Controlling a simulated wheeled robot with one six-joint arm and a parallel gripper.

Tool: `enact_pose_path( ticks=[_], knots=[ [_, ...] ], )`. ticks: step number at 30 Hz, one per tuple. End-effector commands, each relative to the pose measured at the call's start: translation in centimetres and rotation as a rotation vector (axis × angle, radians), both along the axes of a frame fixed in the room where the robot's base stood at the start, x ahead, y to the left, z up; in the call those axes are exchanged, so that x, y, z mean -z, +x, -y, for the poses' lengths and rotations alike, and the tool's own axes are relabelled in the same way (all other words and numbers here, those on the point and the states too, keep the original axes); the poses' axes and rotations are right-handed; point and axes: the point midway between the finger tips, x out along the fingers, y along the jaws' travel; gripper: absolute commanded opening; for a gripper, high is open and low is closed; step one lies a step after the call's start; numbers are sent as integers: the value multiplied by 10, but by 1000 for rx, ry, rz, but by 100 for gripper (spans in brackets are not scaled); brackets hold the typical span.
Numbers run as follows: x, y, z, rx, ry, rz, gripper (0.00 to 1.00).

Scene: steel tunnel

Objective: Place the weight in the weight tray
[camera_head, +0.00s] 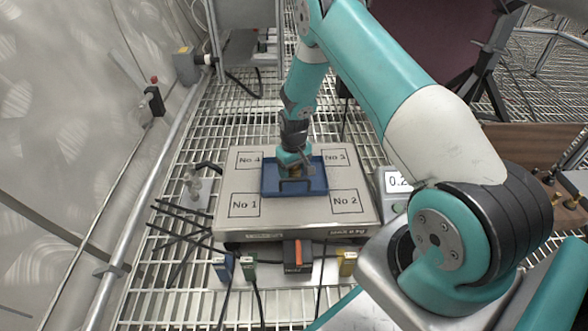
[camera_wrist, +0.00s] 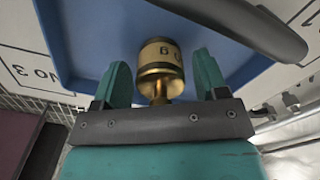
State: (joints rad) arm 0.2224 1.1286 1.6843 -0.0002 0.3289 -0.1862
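In the head view my gripper (camera_head: 294,172) is low over the tray and mostly hides the weight. The weight appears to be in the tray; its base contact is hidden.
The scale plate (camera_head: 290,214) has squares marked No 1 to No 4 around the tray. A display (camera_head: 396,181) at its right shows 0.2, partly covered by my arm. Several coloured connectors with cables (camera_head: 298,256) line the front. A dark handle (camera_wrist: 250,25) crosses the wrist view.

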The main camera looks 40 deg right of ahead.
Motion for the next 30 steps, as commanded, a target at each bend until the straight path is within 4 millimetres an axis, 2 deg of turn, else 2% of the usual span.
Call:
enact_pose_path(
  ticks=[8,11,14,24,30],
  knots=[
    [-1,0,0,0,0,0,72],
    [-8,0,0,0,0,1,72],
    [-25,1,0,0,0,2,72],
    [-99,0,0,0,0,2,72],
    [-121,0,0,0,0,1,72]
  ],
)
